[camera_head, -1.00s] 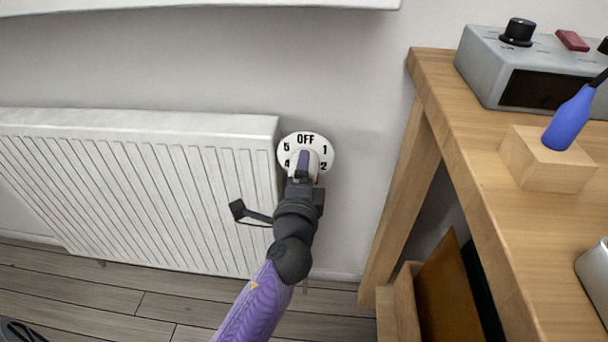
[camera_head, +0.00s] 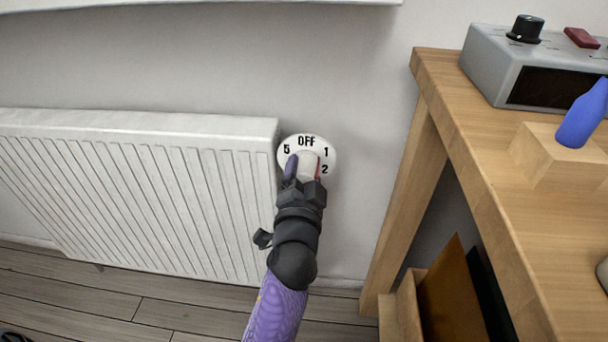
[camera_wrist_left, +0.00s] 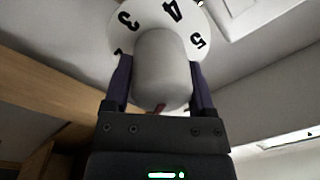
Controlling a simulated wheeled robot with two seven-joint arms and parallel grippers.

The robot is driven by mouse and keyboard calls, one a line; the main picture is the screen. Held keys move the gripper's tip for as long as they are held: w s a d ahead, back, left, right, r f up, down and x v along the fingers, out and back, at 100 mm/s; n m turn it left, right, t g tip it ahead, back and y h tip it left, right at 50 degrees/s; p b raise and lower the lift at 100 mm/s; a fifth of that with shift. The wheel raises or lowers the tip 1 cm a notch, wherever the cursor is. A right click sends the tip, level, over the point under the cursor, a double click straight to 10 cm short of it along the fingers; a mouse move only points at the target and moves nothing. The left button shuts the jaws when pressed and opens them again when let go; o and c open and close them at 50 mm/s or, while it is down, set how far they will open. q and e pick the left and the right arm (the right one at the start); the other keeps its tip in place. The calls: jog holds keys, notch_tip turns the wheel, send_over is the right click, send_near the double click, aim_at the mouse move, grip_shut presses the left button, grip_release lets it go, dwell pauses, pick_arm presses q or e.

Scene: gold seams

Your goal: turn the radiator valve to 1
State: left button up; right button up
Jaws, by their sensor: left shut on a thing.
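The radiator valve's white dial (camera_head: 292,143) sits on the wall at the radiator's right end, with OFF at the top, 5 on the left, 1 and 2 on the right. Its pale knob (camera_head: 309,160) stands out from the dial. A small red mark shows on the knob's right side, towards 2. My left gripper (camera_head: 306,171) is shut on the knob. In the left wrist view the purple fingers lie on both sides of the knob (camera_wrist_left: 162,65), with 3, 4 and 5 visible on the dial (camera_wrist_left: 152,14) behind it. My right gripper is not in view.
The white radiator (camera_head: 130,190) is left of the valve. Wall between valve and table is clear.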

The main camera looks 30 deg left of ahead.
pick_arm(q)
jog(key=shift+n, duration=0.3)
jog(key=o, duration=1.2)
jog(key=shift+s, duration=0.1)
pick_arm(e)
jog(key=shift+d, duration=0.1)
